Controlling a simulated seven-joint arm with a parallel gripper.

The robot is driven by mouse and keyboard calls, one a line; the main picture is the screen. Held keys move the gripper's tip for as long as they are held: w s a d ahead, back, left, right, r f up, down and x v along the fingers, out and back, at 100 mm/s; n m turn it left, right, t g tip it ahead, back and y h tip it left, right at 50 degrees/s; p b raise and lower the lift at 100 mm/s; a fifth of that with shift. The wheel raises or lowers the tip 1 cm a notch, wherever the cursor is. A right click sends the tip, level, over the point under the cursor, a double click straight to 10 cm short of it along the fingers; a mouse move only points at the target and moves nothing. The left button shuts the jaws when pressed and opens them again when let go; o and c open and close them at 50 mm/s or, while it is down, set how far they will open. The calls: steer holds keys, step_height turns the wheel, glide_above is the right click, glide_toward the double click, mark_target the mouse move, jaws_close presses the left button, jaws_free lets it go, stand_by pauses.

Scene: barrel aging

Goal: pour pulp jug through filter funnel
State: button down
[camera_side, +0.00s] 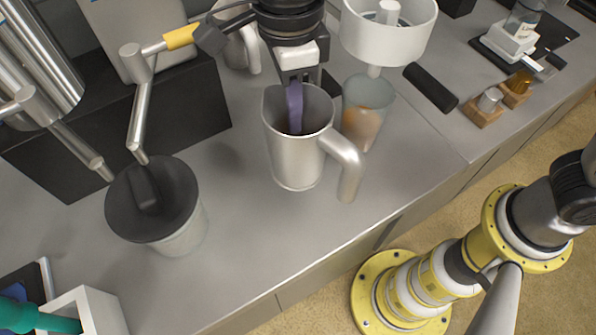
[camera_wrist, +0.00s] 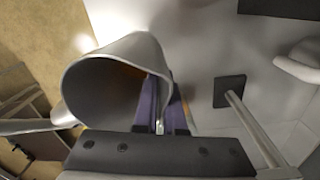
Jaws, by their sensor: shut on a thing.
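A metal jug (camera_side: 292,155), which I take for the pulp jug, stands roughly upright at the middle of the counter, its handle toward the right. My gripper (camera_side: 295,108) is shut on the jug's rim from above, one purple finger inside the mouth. In the wrist view, the jug (camera_wrist: 105,88) shows its dark opening beside my purple fingers (camera_wrist: 162,108). Its contents are hidden, and I cannot tell whether its base touches the counter. A white funnel (camera_side: 385,38), apparently the filter funnel, sits above a clear vessel (camera_side: 372,95) with orange-brown contents, right of the jug.
A dark-lidded container (camera_side: 185,235) stands at left. A second metal jug (camera_side: 238,52) is behind my gripper. A black cylinder (camera_side: 431,88) lies right of the clear vessel. Small wooden-based items (camera_side: 485,110) stand farther right. The counter in front of the held jug is clear.

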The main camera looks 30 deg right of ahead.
steer(key=s+d+r+n, duration=0.3)
steer(key=r+n, duration=0.6)
steer(key=r, duration=0.1)
steer(key=s+d+r+n, duration=0.3)
steer(key=s+r+n, duration=0.1)
steer(key=r+n, duration=0.6)
steer(key=w+d+r+n+t, duration=0.1)
steer(key=w+d+n, duration=0.5)
steer(key=n, duration=1.1)
steer(key=shift+r, duration=0.5)
steer(key=shift+w+a+t+y, duration=0.2)
steer(key=shift+w+t, duration=0.1)
steer(key=shift+t, duration=0.5)
steer(key=shift+w+a+t+y, duration=0.1)
steer(key=shift+w+t+y, duration=0.15)
steer(key=shift+t, duration=0.55)
steer(key=shift+d, duration=0.1)
